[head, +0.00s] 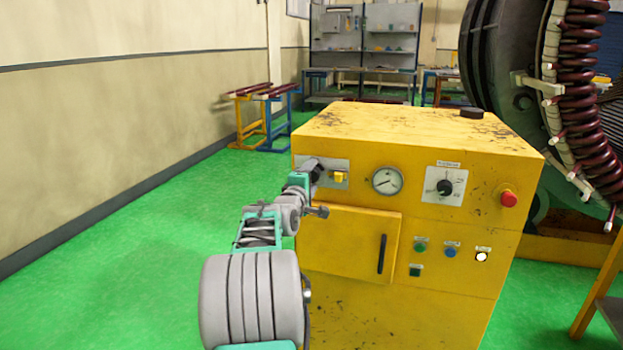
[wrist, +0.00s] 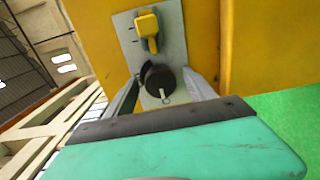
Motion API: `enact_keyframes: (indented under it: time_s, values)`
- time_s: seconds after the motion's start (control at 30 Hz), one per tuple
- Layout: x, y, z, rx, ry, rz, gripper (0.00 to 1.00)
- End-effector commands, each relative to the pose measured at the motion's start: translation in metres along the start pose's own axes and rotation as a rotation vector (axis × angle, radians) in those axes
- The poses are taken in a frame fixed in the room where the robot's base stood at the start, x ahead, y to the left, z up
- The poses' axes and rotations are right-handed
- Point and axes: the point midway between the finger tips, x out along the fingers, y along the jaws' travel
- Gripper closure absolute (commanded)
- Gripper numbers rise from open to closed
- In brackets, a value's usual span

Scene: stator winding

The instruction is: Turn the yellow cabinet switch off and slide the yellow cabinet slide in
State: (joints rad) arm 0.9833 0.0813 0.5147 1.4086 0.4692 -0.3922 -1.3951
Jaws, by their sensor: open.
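The yellow cabinet (head: 347,300) stands in front of me. A grey metal plate on its upper left front carries a small yellow lever-like part (head: 339,177), also clear in the wrist view (wrist: 147,27), and a round black knob (wrist: 160,80) with a small metal pin. I cannot tell for certain which is the switch and which the slide. My gripper (head: 314,170) is at the plate's left part and hides the knob in the head view. In the wrist view my gripper (wrist: 160,88) is open, one finger on each side of the black knob. Contact cannot be told.
The cabinet front also has a gauge (head: 387,181), a dial (head: 445,188), a red button (head: 508,199), several small buttons and a door with a black handle (head: 382,254). A large stator (head: 545,70) stands behind right. Green floor (head: 130,270) is clear on the left.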

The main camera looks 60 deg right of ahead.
Motion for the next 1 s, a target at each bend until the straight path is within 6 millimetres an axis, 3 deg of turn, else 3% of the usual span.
enact_keyframes:
  time_s: [0.17, 0.5, 0.6, 1.0]
  values:
    - [-0.004, 0.001, 0.0, 0.0, 0.001, 0.0, 0.37]
    - [-0.067, 0.001, -0.001, 0.0, 0.003, 0.0, 0.37]
    - [-0.076, 0.0, 0.0, 0.0, 0.0, 0.0, 0.37]
    - [-0.079, 0.0, -0.001, 0.003, 0.002, -0.002, 0.37]
